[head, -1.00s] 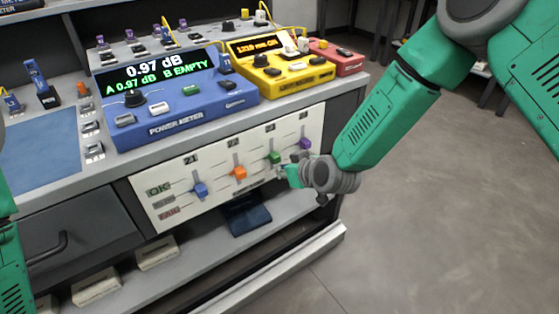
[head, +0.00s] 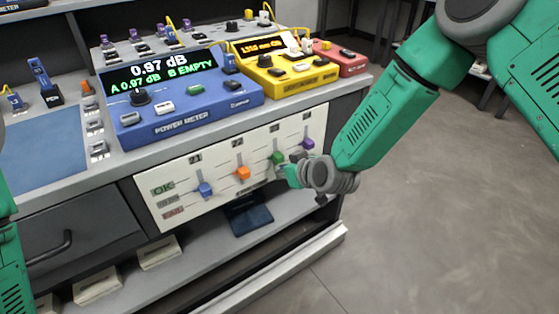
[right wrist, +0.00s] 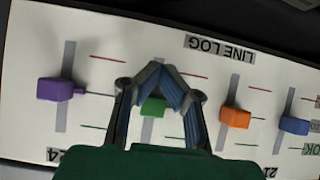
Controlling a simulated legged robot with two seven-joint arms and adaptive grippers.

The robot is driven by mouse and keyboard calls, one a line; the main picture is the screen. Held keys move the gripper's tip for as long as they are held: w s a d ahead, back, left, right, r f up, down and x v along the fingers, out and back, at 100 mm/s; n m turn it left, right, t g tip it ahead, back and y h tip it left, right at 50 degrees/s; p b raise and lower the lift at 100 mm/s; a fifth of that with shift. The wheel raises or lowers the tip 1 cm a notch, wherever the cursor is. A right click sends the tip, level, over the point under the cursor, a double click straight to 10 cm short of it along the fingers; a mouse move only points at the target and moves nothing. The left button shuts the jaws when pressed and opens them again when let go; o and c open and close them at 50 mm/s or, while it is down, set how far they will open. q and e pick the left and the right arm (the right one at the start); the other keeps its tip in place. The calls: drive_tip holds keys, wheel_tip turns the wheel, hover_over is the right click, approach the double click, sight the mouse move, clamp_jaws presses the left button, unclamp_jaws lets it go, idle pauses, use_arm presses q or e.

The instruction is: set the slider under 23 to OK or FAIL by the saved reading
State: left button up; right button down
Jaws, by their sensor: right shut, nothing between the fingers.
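The white slider panel (head: 215,207) on the bench front carries a blue slider (head: 205,190), an orange slider (head: 243,173), a green slider (head: 277,158) and a purple slider (head: 308,144). The green slider also shows in the right wrist view (right wrist: 153,106), near the middle of its slot. My right gripper (head: 284,171) is at the green slider; in the right wrist view its fingertips (right wrist: 160,70) meet just beyond that knob, shut with nothing held. Whether they touch it is unclear. The blue power meter (head: 185,105) reads 0.97 dB, "A 0.97 dB B EMPTY". My left gripper is out of view.
The purple slider (right wrist: 55,89) and the orange slider (right wrist: 235,117) flank my right gripper closely. A yellow device (head: 285,70) and a red device (head: 340,58) stand on the bench top. A drawer handle (head: 55,248) juts out at left. The floor at right is clear.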

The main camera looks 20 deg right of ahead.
sight(281, 159)
drive_tip(key=shift+r+p, duration=0.95)
drive_tip(key=shift+r, duration=0.35)
drive_tip(key=shift+r+p, duration=0.55)
drive_tip(key=shift+p, duration=0.05)
drive_tip(key=shift+f, duration=0.1)
drive_tip(key=shift+f+b, duration=0.3)
drive_tip(key=shift+f, duration=0.25)
